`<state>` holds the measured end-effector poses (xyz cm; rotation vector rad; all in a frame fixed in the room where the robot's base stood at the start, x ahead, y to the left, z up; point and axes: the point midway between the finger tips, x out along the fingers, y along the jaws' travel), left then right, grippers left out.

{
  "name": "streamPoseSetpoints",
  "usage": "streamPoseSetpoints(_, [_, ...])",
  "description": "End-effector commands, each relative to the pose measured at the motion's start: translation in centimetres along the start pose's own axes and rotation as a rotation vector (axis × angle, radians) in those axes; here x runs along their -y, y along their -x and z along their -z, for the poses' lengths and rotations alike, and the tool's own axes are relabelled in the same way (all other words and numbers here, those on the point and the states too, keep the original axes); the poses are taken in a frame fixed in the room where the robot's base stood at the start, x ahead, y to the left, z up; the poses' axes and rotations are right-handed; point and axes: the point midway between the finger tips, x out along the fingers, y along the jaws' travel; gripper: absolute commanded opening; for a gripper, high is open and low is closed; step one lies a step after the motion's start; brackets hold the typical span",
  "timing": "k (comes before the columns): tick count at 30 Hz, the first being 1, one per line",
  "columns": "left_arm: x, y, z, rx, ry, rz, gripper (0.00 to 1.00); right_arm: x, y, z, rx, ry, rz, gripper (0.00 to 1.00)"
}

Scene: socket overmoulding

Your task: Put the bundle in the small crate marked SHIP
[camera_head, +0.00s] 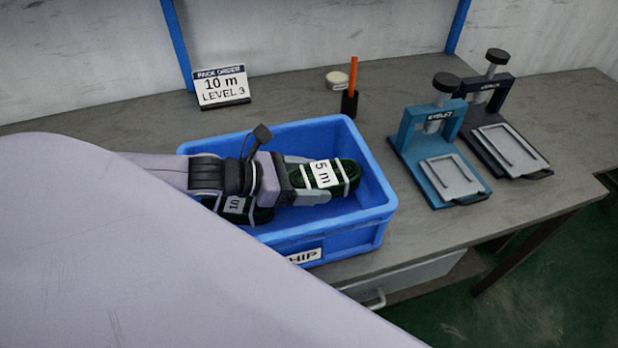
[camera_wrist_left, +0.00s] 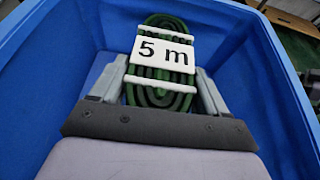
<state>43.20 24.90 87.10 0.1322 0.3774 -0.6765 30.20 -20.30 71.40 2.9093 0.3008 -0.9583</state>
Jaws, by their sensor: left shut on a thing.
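A green coiled bundle (camera_head: 340,172) with white ties and a "5 m" label is between the fingers of my left gripper (camera_head: 314,180), which is shut on it. The same bundle (camera_wrist_left: 160,65) shows in the left wrist view, with a finger on each side. The gripper and bundle are inside the blue crate (camera_head: 352,240), whose front label reads "HIP" where visible. A second dark green bundle (camera_head: 238,206), its label showing "10", lies in the crate's left part, partly hidden by my arm. Whether the held bundle touches the crate floor I cannot tell. My right gripper is not in view.
A card (camera_head: 222,88) reading "PACK ORDER 10 m LEVEL 3" stands behind the crate. A teal press (camera_head: 436,150) marked EYELET and a dark press (camera_head: 500,125) stand to the right. A holder with an orange-handled tool (camera_head: 352,85) and a small round tin (camera_head: 337,80) are behind.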

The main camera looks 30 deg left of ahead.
Motion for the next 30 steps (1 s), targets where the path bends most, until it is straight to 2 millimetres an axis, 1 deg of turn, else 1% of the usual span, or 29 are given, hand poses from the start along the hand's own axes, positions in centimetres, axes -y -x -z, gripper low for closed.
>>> streamPoseSetpoints(8, [0.0,-0.4,0.9,0.001,0.000,0.001,0.41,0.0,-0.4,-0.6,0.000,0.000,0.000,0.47])
streamPoseSetpoints(11, [0.0,-0.4,0.8,0.002,0.000,0.001,0.41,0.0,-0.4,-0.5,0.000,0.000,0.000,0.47])
streamPoseSetpoints(12, [0.0,-0.4,0.9,0.000,0.001,0.001,0.78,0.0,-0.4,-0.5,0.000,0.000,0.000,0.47])
streamPoseSetpoints(14, [0.0,-0.4,0.9,0.000,0.001,0.001,0.98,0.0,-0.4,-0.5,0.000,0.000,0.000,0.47])
streamPoseSetpoints(15, [0.0,-0.4,0.9,0.000,0.001,0.001,1.00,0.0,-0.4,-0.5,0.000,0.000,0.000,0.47])
streamPoseSetpoints(22, [0.0,-0.3,0.7,0.000,0.000,0.000,1.00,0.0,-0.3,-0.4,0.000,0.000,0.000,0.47])
streamPoseSetpoints(25, [0.0,0.0,0.1,0.000,0.000,0.000,1.00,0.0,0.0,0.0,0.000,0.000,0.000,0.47])
streamPoseSetpoints(27, [0.0,0.3,-0.8,0.000,0.000,0.000,1.00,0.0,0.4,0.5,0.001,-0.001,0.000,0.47])
streamPoseSetpoints(28, [0.0,0.4,-0.2,-0.002,0.001,-0.001,1.00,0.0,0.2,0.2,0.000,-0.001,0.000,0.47])
streamPoseSetpoints(30, [0.0,0.9,0.0,-0.003,0.004,-0.002,1.00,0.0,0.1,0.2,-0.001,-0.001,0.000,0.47])
